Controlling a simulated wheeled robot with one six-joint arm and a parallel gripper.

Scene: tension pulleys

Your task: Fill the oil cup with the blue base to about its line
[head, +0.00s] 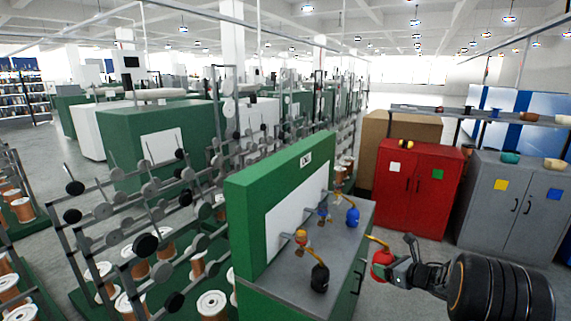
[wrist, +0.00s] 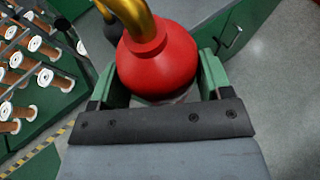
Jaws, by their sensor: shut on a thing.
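The oil cup with the blue base (head: 323,213) is the middle one of a row of small cups at the white panel; its line and oil level are too small to make out. My gripper (head: 388,270) is shut on a red oil can (head: 379,257) with a curved brass spout, held in the air to the right of the bench. In the wrist view the red can (wrist: 158,68) fills the space between the green fingers. The cup is not seen in the wrist view.
A black oil can (head: 320,279) and a blue oil can (head: 352,215) stand on the grey bench top (head: 295,287). Other cups sit nearer (head: 301,237) and farther (head: 340,174). A red cabinet (head: 415,190) and a grey cabinet (head: 505,205) stand at the right.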

